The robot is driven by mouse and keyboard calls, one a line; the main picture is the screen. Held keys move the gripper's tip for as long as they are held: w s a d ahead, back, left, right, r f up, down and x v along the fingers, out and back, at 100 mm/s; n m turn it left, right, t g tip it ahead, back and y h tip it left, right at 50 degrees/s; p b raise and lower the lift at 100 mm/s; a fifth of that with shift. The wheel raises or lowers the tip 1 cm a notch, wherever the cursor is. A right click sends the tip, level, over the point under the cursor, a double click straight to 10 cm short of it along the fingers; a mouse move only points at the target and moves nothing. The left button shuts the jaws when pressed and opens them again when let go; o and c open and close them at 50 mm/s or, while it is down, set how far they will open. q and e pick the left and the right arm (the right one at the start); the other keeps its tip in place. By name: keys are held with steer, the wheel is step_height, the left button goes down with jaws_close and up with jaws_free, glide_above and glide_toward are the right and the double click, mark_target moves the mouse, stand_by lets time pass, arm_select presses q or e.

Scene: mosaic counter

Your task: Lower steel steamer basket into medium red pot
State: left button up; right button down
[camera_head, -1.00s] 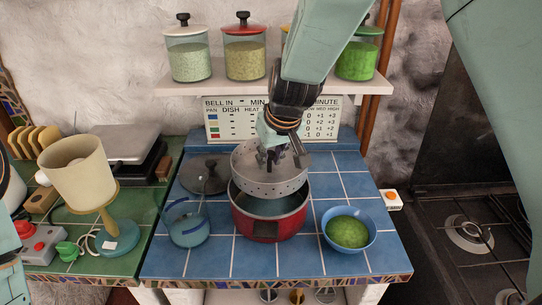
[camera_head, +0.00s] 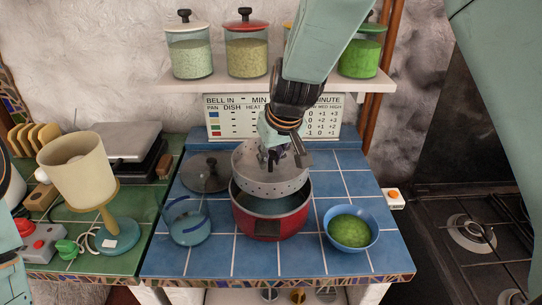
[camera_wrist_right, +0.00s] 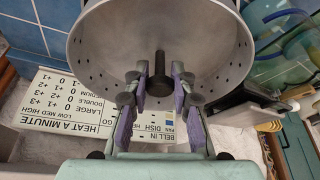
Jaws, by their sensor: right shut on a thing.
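The steel steamer basket (camera_head: 265,185) is a round, perforated pan in the head view. My right gripper (camera_head: 274,158) is shut on its dark central post, which shows in the right wrist view (camera_wrist_right: 159,68). The basket hangs level, or nearly so, over the medium red pot (camera_head: 268,226). The basket's lower edge overlaps the pot's back rim in the picture, and the pot's open front interior shows below it. I cannot tell whether they touch. A bit of my left arm shows at the left edge of the head view, but its gripper is out of view.
A blue bowl of green food (camera_head: 350,229) stands right of the pot. A lamp (camera_head: 88,185) stands on the green tiles. A chart (camera_head: 232,128) is behind.

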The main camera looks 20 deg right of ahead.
mark_target(272, 171)
steer(key=shift+s+d+f, duration=0.1)
steer(key=shift+s+f, duration=0.05)
steer(key=shift+f, duration=0.1)
steer(key=shift+f+b, duration=0.6)
steer(key=shift+b, duration=0.05)
steer(key=shift+f, duration=0.2)
steer(key=shift+f+b, duration=0.15)
steer(key=shift+b, duration=0.25)
steer(key=shift+f, duration=0.2)
steer(key=shift+f+b, duration=0.6)
steer(key=shift+f, duration=0.2)
